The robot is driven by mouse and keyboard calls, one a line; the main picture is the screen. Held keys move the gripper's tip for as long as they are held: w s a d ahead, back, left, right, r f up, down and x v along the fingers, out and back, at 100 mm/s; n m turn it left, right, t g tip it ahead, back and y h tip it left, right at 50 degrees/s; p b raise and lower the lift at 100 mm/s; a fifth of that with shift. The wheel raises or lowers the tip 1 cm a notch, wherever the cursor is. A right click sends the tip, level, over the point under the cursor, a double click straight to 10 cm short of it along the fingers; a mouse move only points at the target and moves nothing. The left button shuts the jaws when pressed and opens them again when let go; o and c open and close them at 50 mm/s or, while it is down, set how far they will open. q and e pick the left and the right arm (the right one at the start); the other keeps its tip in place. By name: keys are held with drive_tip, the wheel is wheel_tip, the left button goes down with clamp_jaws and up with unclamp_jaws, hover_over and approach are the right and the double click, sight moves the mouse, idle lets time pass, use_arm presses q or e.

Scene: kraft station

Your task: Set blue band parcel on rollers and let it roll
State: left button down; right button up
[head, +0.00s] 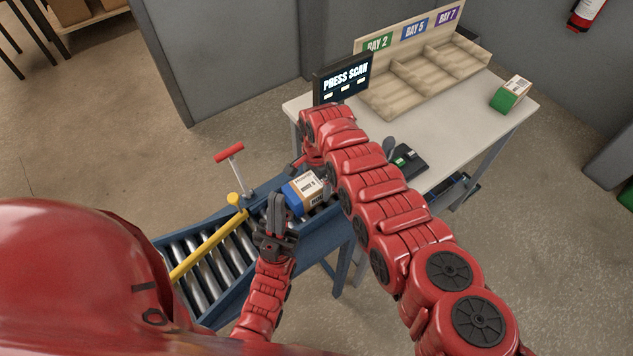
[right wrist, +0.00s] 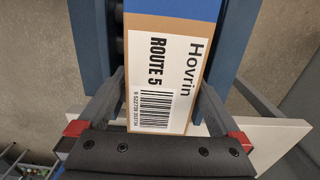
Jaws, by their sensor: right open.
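The blue band parcel (head: 298,202) is a brown box with a blue band and a white label. It lies on the upper right part of the roller conveyor (head: 203,262). In the right wrist view the parcel (right wrist: 170,75) shows its label, reading "Hovrin" and "ROUTE 5". My right gripper (head: 312,177) is open, with a finger on each side of the parcel's near end; I cannot tell whether they touch it. Its fingers also show in the right wrist view (right wrist: 160,105). My left gripper (head: 276,212) is just left of the parcel, fingers pointing up; its opening is unclear.
A yellow bar (head: 208,245) crosses the rollers left of my left gripper. A red T-handle (head: 230,153) stands behind the conveyor. The table (head: 466,118) holds a "PRESS SCAN" screen (head: 343,80), a wooden bay rack (head: 420,75), a dark device (head: 408,160) and a green-banded parcel (head: 510,94).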

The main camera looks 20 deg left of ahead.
drive_tip(key=shift+w+r, duration=0.1)
drive_tip(key=shift+r, duration=0.4)
wheel_tip(320, 180, up, 5)
drive_tip(key=shift+f, duration=0.1)
wheel_tip(320, 180, up, 5)
drive_tip(key=b, duration=0.2)
drive_tip(key=shift+b, duration=0.3)
wheel_tip(320, 180, up, 7)
drive_tip(key=shift+f, duration=0.2)
